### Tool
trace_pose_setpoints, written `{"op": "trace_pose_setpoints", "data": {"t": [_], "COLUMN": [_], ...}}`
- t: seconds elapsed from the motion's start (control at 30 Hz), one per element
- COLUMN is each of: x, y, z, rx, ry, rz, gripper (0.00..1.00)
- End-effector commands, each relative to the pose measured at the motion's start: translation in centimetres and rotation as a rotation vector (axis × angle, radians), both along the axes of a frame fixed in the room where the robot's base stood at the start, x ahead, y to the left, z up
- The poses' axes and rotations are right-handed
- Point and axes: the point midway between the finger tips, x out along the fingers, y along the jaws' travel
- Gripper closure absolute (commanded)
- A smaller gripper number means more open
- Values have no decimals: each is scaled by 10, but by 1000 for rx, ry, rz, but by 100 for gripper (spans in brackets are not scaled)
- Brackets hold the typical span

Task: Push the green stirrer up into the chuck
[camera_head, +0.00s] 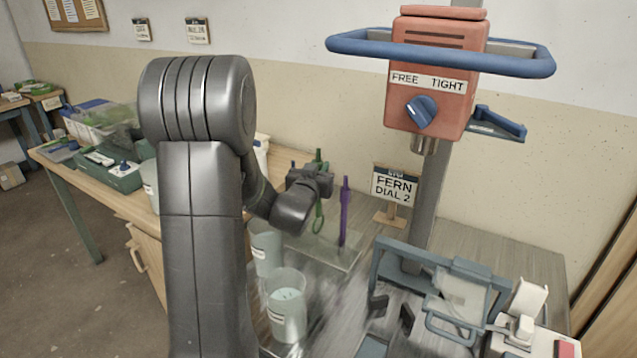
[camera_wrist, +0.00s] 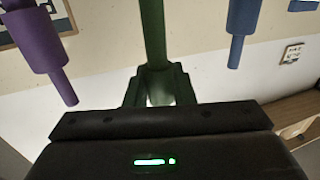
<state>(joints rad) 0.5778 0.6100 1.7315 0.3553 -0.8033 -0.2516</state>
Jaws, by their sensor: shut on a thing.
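The green stirrer (camera_head: 319,215) stands upright over a clear rack at the table's middle, its loop end low. My gripper (camera_head: 316,179) is shut on its shaft near the top. In the wrist view the green shaft (camera_wrist: 152,35) runs between the two fingers (camera_wrist: 158,90). The metal chuck (camera_head: 424,145) hangs empty under the red mixer head (camera_head: 432,75), to the right of and above the stirrer, well apart from it. A blue knob (camera_head: 420,112) sits below the FREE and TIGHT labels. Whether the stirrer's lower end touches the rack is unclear.
A purple stirrer (camera_head: 344,212) stands close to the right of the green one; a blue stirrer (camera_wrist: 242,32) shows on the other side. Clear buckets (camera_head: 286,305) stand in front. A blue guard ring (camera_head: 345,42) surrounds the mixer head. A FERN DIAL 2 sign (camera_head: 394,186) stands between.

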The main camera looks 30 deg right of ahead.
Motion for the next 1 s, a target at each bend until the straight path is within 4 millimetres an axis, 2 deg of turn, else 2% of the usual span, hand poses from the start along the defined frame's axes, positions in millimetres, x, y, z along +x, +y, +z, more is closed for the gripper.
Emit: {"op": "trace_pose_setpoints", "data": {"t": [0.03,0.2,1.0], "x": [0,0,0], "y": [0,0,0], "z": [12,36,88], "rx": [-4,-3,-1], "ry": [-5,-3,-1], "rz": [-1,-1,-1], "gripper": [100,100,100]}}
